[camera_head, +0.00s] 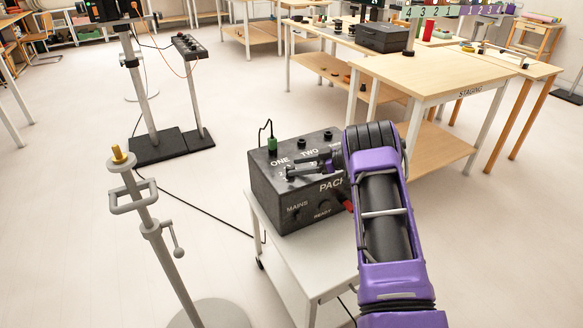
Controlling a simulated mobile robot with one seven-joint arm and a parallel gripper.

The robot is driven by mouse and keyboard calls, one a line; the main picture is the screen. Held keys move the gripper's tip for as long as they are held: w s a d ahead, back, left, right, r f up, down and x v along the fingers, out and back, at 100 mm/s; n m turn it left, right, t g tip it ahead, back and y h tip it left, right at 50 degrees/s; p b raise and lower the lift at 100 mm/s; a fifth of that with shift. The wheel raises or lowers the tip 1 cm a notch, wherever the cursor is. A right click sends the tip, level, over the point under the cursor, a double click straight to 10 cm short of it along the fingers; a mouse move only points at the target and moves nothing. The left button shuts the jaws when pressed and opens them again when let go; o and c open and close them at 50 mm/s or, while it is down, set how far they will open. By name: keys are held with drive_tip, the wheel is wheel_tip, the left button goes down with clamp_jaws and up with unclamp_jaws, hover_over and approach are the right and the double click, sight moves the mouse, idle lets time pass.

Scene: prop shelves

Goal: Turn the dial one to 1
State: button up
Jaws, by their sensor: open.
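A dark grey box (270,196) lettered ONE, TWO, PACK, MAINS and READY sits on a small white cart. My gripper (291,173) is open over the left part of the box's sloping face, just below the word ONE. Its fingers cover the place under ONE, so I cannot make out dial one or where it points. I cannot tell whether the fingers touch it. My purple arm comes in from the lower right and hides the right side of the box.
The white cart (284,262) carries the box. A grey stand (152,228) with a brass top stands close on the left. Behind it are a black-based stand (172,148) and a cable on the floor. A table lettered STAGING (430,78) stands at the back right. Open floor lies between.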

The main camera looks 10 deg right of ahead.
drive_tip(key=p+v, duration=0.1)
drive_tip(key=v, duration=1.3)
drive_tip(key=shift+s, duration=0.15)
drive_tip(key=shift+f, duration=0.1)
